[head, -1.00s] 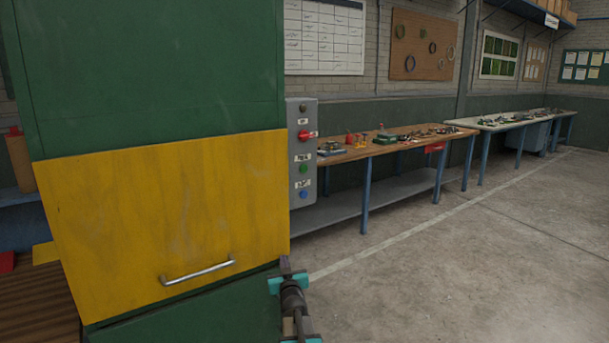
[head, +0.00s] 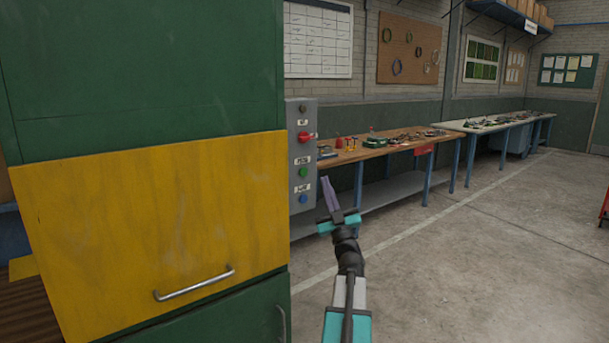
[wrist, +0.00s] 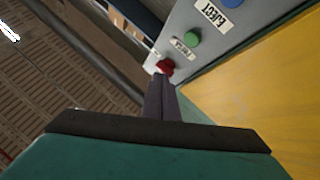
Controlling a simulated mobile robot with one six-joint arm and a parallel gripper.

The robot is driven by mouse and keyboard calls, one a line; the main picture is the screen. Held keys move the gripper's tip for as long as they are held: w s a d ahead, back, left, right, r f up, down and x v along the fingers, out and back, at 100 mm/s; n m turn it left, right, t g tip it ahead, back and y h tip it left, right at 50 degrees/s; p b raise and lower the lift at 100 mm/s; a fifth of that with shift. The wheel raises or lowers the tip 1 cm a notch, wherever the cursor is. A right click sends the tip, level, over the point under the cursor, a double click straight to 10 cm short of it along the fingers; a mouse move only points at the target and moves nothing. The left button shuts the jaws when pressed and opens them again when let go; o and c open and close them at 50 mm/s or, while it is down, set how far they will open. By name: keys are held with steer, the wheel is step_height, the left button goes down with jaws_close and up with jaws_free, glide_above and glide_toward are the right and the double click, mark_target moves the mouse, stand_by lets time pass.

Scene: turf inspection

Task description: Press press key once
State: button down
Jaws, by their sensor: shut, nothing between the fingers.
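A grey control panel (head: 297,155) stands upright on the side of the green and yellow cabinet. It has a green button (head: 303,173) under a label that seems to read PRESS, a red knob (head: 306,137) above and a blue button (head: 303,199) below. My gripper (head: 327,181) is shut and empty, just right of the panel in the head view, level with the green and blue buttons. In the wrist view, the fingertips (wrist: 160,79) overlap the edge of the red knob (wrist: 165,67). The green button (wrist: 191,37) is farther up and right, apart from them.
The yellow cabinet door (head: 150,220) has a metal handle (head: 195,283) and fills the left. A wooden workbench (head: 390,147) with small tools stands behind the panel, and a pale bench (head: 490,123) beyond it.

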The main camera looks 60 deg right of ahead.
mark_target(304, 172)
steer(key=shift+s+d, duration=0.2)
steer(key=shift+s, duration=0.05)
steer(key=shift+w+d, duration=0.1)
steer(key=shift+w+d, duration=0.4)
steer(key=shift+w, duration=0.95)
steer(key=shift+w+d, duration=0.45)
steer(key=shift+w, duration=0.9)
steer(key=shift+w+d, duration=0.4)
steer(key=shift+w, duration=0.95)
